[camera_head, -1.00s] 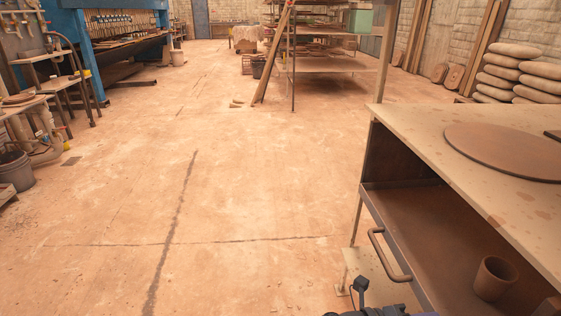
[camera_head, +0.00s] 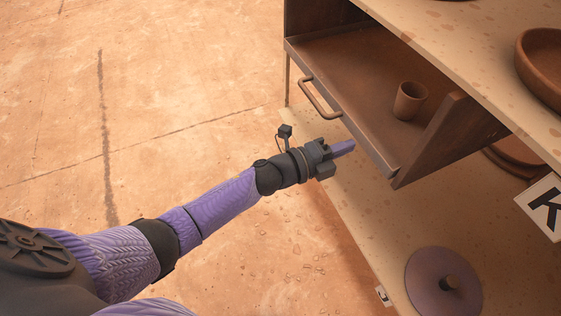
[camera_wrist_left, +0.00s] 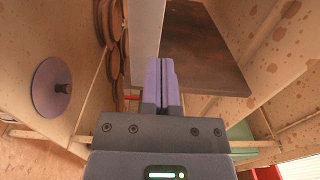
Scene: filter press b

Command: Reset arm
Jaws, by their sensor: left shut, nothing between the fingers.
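My left gripper (camera_head: 343,148) reaches in from the left of the head view. Its purple fingers are together with nothing between them, and they point at the front of an open drawer (camera_head: 340,75). In the left wrist view the closed fingers (camera_wrist_left: 162,75) point towards the drawer's underside (camera_wrist_left: 205,60). A gap to the drawer front seems to remain, but its size is hard to judge. A brown cup (camera_head: 409,100) stands upright in the drawer. The drawer's bar handle (camera_head: 318,98) is left of the fingers and free. My right gripper is not in view.
A brown bowl (camera_head: 540,62) stands on the tabletop (camera_head: 450,35). A card marked K (camera_head: 543,207) hangs at the right. Floor (camera_head: 190,80) at left is clear.

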